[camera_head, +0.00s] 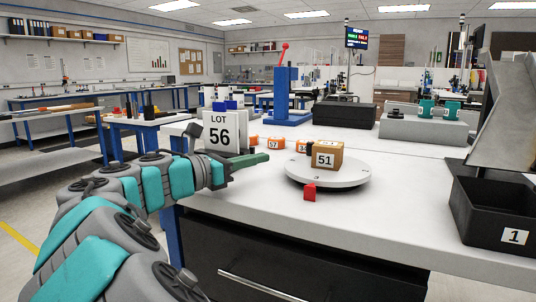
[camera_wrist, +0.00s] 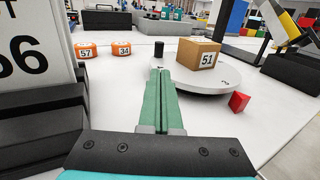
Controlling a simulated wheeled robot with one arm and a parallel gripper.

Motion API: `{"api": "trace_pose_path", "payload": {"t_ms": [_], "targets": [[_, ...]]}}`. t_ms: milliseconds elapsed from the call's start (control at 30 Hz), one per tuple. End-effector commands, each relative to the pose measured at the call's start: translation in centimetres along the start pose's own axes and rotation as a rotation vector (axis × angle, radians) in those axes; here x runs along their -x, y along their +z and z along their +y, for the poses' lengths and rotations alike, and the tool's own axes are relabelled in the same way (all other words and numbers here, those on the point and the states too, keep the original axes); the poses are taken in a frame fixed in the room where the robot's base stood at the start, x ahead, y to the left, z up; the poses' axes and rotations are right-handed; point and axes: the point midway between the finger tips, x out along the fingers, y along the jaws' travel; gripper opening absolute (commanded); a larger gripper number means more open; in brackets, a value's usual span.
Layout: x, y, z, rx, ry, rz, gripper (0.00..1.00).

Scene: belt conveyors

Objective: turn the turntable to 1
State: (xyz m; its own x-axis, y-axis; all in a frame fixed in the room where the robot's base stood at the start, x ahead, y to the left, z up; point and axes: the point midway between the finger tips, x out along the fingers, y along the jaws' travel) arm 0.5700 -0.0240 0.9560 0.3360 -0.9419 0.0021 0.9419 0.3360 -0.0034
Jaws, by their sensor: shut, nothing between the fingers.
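The turntable (camera_head: 350,178) is a low white round disc on the bench. It also shows in the wrist view (camera_wrist: 210,84), partly hidden behind my fingers. A brown box (camera_head: 329,153) labelled 51 stands on the disc. A short black peg (camera_wrist: 158,48) stands up at the disc's left side. A red wedge (camera_head: 310,192) sits on the bench at the disc's near edge. Marks on the rim are too small to read. My gripper (camera_head: 265,157) has green fingers, shut and empty, left of the disc. In the wrist view the fingertips (camera_wrist: 160,70) point towards the peg, apart from it.
A LOT 56 sign (camera_head: 221,132) stands close behind my gripper. Orange blocks (camera_head: 273,144) lie behind the disc. A black bin (camera_head: 500,215) labelled 1 stands at the right, under a grey chute. The bench between disc and bin is clear.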

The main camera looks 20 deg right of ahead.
Motion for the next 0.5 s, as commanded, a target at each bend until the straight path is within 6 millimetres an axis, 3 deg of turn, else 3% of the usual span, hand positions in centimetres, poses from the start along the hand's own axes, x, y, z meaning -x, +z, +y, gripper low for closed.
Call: {"api": "trace_pose_path", "payload": {"t_ms": [500], "targets": [[-9.5,-0.1,0.0,-0.002,0.000,0.002,0.00]]}}
